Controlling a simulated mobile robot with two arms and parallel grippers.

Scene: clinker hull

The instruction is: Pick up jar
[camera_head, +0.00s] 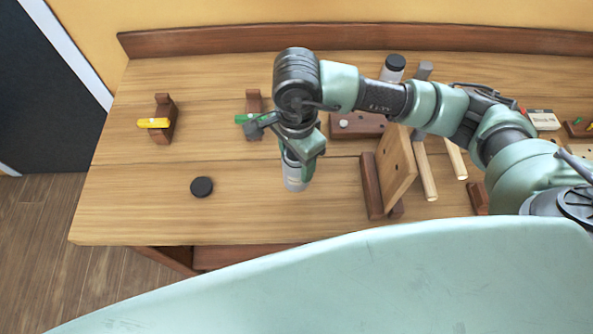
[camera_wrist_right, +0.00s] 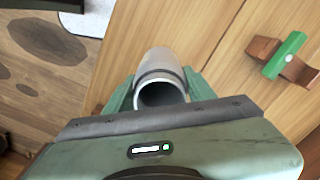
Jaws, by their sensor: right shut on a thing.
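The jar (camera_head: 294,178) is a pale grey cylinder without a lid, below my right gripper (camera_head: 300,160) in the head view. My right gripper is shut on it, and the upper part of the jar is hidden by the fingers. In the right wrist view the jar (camera_wrist_right: 160,64) shows its open, hollow mouth between the green fingers of my right gripper (camera_wrist_right: 160,88). I cannot tell whether its base touches the table. My left gripper is not in view.
A black disc, perhaps a lid (camera_head: 201,187), lies on the wooden table (camera_head: 130,205) to the left. Small racks hold a yellow (camera_head: 153,123) and a green tool (camera_head: 243,119).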

